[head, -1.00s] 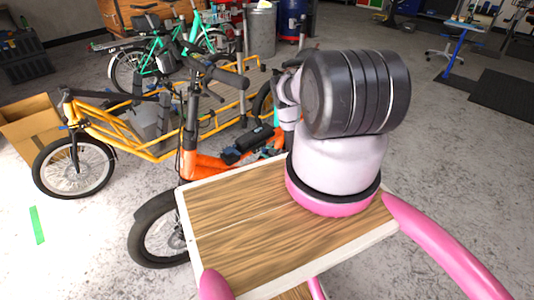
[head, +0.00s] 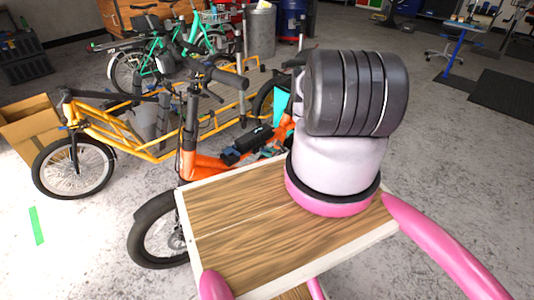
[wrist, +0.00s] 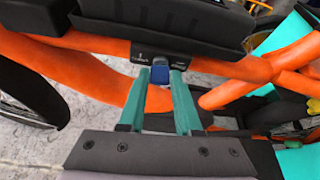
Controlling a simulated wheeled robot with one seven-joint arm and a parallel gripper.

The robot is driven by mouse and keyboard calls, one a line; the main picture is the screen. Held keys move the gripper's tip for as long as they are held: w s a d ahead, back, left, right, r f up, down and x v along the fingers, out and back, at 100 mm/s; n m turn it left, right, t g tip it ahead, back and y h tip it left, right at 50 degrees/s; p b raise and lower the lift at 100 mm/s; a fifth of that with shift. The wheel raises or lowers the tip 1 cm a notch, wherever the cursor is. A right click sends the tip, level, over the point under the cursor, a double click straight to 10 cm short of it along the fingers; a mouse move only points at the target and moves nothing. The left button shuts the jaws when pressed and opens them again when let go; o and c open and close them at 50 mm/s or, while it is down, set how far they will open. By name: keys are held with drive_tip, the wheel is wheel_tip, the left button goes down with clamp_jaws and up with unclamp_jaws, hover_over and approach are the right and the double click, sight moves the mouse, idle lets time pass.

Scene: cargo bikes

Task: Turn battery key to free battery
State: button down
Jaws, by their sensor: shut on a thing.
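The black battery (head: 253,140) sits on the orange bike frame (head: 204,165) in the head view. In the wrist view the battery (wrist: 165,18) crosses the top, above the orange tubes (wrist: 85,72). A dark lock housing (wrist: 163,54) with small unreadable white markings hangs below it. The blue key (wrist: 159,76) is at the lock's front. My gripper (wrist: 160,77) has its two teal fingers on either side of the key, shut on it. The key's shaft is hidden. In the head view my arm hides the gripper and the key.
A yellow cargo bike (head: 130,140) stands behind the orange bike, with a cardboard box (head: 28,130) at the left. Green bikes (head: 145,60) stand farther back. Grey floor is free at the right.

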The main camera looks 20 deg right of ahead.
drive_tip(key=shift+d+m, duration=0.1)
drive_tip(key=shift+m, duration=0.4)
drive_tip(key=shift+y, duration=0.3)
drive_tip(key=c, duration=0.6)
unclamp_jaws()
drive_tip(key=shift+s, duration=0.1)
drive_tip(key=v, duration=1)
drive_tip(key=shift+s+r, duration=0.2)
drive_tip(key=shift+r, duration=0.05)
drive_tip(key=shift+d, duration=0.2)
